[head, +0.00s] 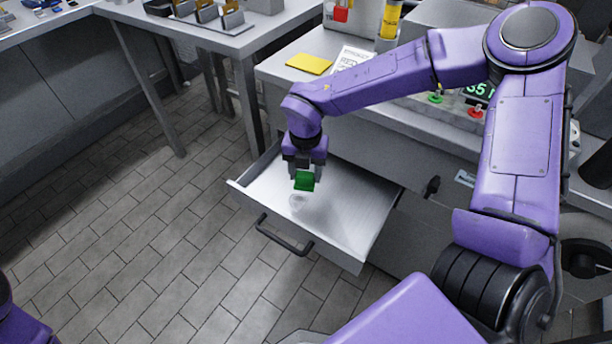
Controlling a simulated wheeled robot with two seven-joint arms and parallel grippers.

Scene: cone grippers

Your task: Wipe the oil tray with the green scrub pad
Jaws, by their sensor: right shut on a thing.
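The oil tray (345,212) is a shiny metal drawer-like tray, pulled out from under the machine, with a black handle on its front. My right gripper (304,172) points down over the tray's left part. It is shut on the green scrub pad (304,181). The pad is at or just above the tray floor; I cannot tell whether it touches. A pale smudge shows on the tray floor just below the pad in the picture. My left gripper is out of view; only a bit of purple arm shows at the lower left corner.
The machine's worktop (290,75) is above the tray, with a yellow pad (309,64), a paper sign (352,57) and red and green buttons. A metal table (190,35) with a rack stands at the back left. The tiled floor (150,240) to the left is clear.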

